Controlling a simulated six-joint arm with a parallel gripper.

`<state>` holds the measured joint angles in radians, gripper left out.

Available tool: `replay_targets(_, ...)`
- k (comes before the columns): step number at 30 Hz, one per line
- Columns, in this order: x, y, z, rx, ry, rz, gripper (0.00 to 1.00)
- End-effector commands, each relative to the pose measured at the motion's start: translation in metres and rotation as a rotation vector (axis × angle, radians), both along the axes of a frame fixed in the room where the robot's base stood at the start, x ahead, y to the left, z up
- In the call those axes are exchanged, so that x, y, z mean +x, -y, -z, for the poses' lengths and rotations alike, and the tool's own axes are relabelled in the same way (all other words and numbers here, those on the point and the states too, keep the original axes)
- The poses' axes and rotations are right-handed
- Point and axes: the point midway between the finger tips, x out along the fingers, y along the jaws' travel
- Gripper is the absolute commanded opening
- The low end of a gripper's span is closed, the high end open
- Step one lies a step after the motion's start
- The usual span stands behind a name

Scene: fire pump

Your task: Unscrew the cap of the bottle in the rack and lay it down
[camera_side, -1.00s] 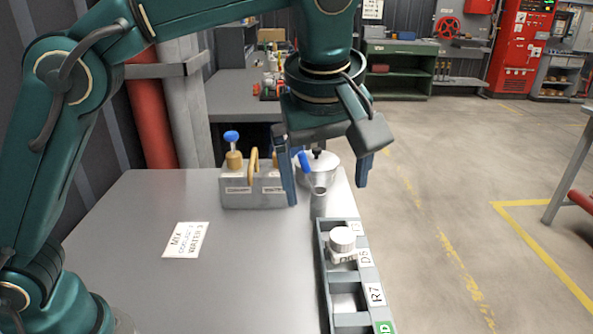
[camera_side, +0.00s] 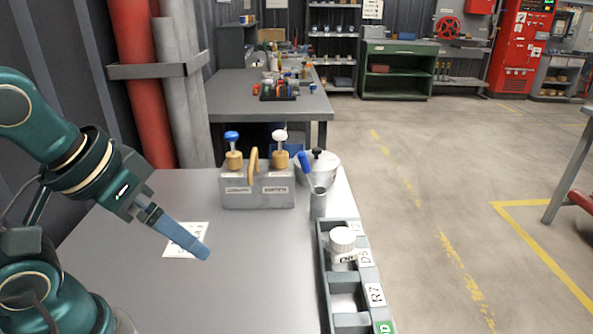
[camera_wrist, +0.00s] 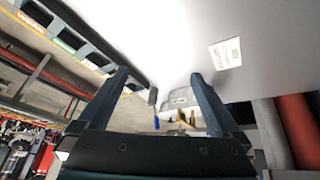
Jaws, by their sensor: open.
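The white bottle (camera_side: 343,257) stands upright in a slot of the grey rack (camera_side: 327,295) at the table's right edge, beside the label D5. Its white ribbed cap (camera_side: 342,239) sits on top of it. In the side view my gripper (camera_side: 205,252) is at the left, over the sheet of paper and well away from the rack. In the wrist view the two fingers of my gripper (camera_wrist: 160,85) stand apart with nothing between them. The rack also shows at the upper left of the wrist view (camera_wrist: 85,42), where I cannot make out the bottle.
A grey block (camera_side: 258,192) with a blue-topped and a white-topped knob stands at the back. Beside it are a metal cup (camera_side: 319,203) with a blue-handled tool and a lidded pot (camera_side: 326,165). A paper sheet (camera_side: 180,247) lies on the table. The table's middle is clear.

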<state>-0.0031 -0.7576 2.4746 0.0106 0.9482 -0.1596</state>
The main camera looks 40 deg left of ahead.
Motion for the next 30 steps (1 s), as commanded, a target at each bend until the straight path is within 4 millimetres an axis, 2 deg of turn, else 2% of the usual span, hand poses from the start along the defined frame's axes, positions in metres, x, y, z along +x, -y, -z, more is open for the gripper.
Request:
replay_targets(2,0.000,0.002,0.007,0.028,-0.006,0.077,1.00)
replay_targets(3,0.002,0.003,0.005,0.041,0.008,0.103,0.90)
replay_targets(6,0.004,0.002,0.003,0.051,0.015,0.117,0.90)
replay_targets(11,0.024,0.000,-0.025,0.040,0.070,0.071,0.90)
replay_targets(15,0.057,0.004,-0.051,0.022,0.078,0.042,0.90)
replay_targets(21,0.110,0.017,-0.068,0.005,0.055,0.026,0.90)
replay_targets(26,0.153,0.034,-0.063,0.000,0.020,0.027,0.90)
replay_targets(30,0.186,0.054,-0.045,0.002,-0.019,0.041,0.90)
